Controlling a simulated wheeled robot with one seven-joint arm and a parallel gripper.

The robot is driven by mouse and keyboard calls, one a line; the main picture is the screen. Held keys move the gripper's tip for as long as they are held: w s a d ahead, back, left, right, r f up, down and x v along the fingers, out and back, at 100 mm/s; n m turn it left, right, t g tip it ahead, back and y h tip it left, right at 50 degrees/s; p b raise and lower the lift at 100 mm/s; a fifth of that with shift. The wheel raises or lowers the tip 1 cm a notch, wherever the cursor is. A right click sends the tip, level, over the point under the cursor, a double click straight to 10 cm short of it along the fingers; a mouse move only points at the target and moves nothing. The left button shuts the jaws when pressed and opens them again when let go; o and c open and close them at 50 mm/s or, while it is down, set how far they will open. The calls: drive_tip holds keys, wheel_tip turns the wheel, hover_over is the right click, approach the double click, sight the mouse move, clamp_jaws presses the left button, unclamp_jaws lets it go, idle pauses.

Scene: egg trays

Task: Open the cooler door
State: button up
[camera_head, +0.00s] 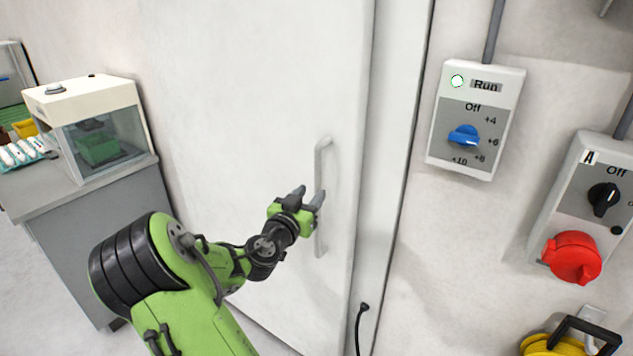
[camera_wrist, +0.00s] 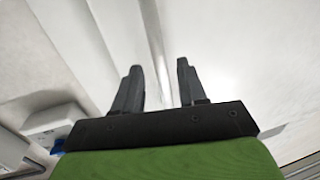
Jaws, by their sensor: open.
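The cooler door (camera_head: 255,110) is a large white panel, and it looks shut against its frame. Its handle (camera_head: 321,165) is a pale vertical bar near the door's right edge. My gripper (camera_head: 309,194) is at the middle of the handle, and one finger overlaps the bar in the head view. I cannot tell whether it touches. The pale door surface lies beyond the fingertips.
A control box with a blue knob (camera_head: 464,137) is on the wall right of the door. Another box with a red plug (camera_head: 572,257) is further right. A grey cabinet (camera_head: 100,215) with a glass-fronted machine (camera_head: 103,143) stands left. A black cable (camera_head: 360,325) hangs below.

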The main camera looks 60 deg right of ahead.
sight(316, 188)
drive_tip(key=d+p, duration=0.1)
drive_tip(key=d, duration=0.4)
drive_tip(key=shift+w, duration=0.1)
drive_tip(key=shift+c, duration=0.4)
clamp_jaws()
